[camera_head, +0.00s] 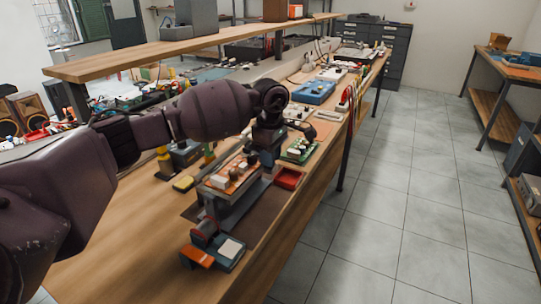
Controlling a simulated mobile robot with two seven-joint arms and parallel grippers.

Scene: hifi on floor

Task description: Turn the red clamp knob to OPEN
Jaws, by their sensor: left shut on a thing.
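My left arm reaches in from the left across the wooden workbench (155,262). My left gripper (267,158) points down at the far right end of a grey fixture (238,206), which carries an orange-and-metal part (232,174). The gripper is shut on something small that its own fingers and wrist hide. I cannot make out the red clamp knob or any OPEN mark there. A small block with an orange end (197,257), a dark red part and a pale label (231,249) lies nearer. My right gripper is out of view.
A red tray (289,178) and a green circuit board (299,151) lie right of the gripper, near the bench edge. A blue case (314,92) stands farther back. A raised wooden shelf (180,49) runs behind my arm. The tiled floor (400,200) at right is clear.

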